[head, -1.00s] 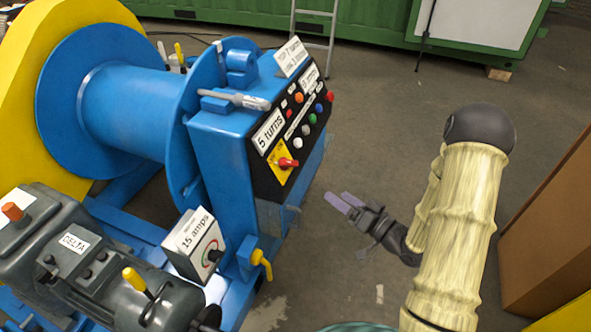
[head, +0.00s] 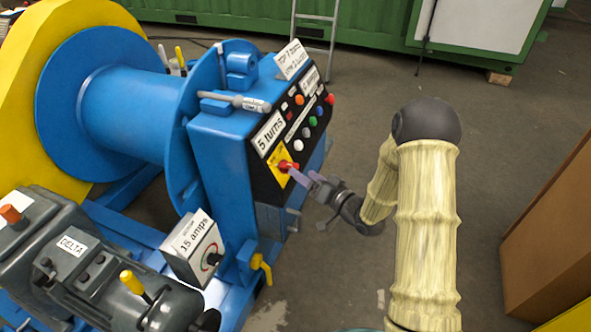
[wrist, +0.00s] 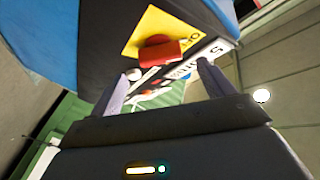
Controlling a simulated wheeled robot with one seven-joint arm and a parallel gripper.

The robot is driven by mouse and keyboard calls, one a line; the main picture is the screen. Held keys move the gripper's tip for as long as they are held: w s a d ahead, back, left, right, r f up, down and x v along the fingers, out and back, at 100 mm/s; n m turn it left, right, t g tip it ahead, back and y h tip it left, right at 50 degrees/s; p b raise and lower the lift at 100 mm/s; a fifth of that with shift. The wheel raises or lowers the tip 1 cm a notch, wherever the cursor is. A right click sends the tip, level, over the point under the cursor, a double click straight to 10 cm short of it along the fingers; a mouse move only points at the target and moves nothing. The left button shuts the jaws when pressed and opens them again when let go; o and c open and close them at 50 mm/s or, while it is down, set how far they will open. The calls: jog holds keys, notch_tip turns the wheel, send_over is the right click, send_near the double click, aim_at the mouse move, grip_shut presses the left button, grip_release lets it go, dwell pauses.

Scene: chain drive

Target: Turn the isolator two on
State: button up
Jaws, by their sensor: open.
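A red rotary handle (head: 287,166) sits on a yellow plate (head: 276,158) low on the black control panel of the blue winch housing. No label reading "isolator two" is legible. My gripper (head: 303,178) is open, with its purple fingers just in front of and right of the red handle. In the wrist view the red handle (wrist: 161,53) is ahead of the open fingers (wrist: 163,85), between them across the picture. I cannot tell whether a fingertip touches it.
Coloured buttons (head: 313,122) and white labels such as "5 turns" (head: 268,132) are above the handle on the panel. Open floor lies right of the housing; a brown box (head: 556,235) stands farther right.

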aim_at(289, 166)
jog(key=x, duration=0.4)
jog(key=shift+w+a, duration=0.2)
jog(key=shift+a, duration=0.05)
jog(key=c, duration=1)
